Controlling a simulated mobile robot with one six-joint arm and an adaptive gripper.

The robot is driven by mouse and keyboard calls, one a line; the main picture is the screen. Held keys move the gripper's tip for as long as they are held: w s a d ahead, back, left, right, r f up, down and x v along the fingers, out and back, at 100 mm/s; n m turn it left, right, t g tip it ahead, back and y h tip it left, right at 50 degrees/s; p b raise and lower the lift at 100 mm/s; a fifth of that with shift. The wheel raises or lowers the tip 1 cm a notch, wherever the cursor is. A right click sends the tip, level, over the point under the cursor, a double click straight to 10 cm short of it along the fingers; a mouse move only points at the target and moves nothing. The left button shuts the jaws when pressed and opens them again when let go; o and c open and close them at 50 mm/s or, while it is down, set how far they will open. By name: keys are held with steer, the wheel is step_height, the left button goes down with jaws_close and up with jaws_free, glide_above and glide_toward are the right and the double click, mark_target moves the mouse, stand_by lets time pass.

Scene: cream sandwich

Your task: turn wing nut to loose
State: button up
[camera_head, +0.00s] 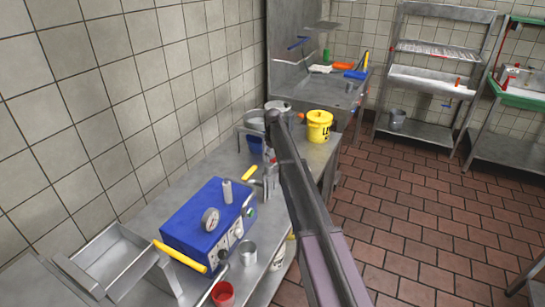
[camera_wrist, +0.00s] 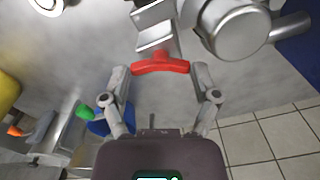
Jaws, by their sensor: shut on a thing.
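The red wing nut (camera_wrist: 161,66) is in the upper middle of the wrist view, beside a grey metal bracket and a round metal body (camera_wrist: 236,28). My gripper (camera_wrist: 160,76) has one finger at each end of the wing nut and is shut on it. In the head view my arm hides most of the gripper, and the wing nut cannot be made out clearly. The blue machine (camera_head: 205,222), with a gauge and yellow handles, stands on the metal table left of my arm.
A yellow bucket (camera_head: 319,127) stands at the table's far end. A red cup (camera_head: 223,293) and a metal cup (camera_head: 248,252) are near the blue machine. A metal tray (camera_head: 110,262) is at the lower left. The tiled floor (camera_head: 430,215) at right is open.

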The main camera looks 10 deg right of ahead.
steer(key=shift+w, duration=0.2)
steer(key=o, duration=1)
steer(key=shift+c, duration=0.2)
steer(key=shift+s, duration=0.1)
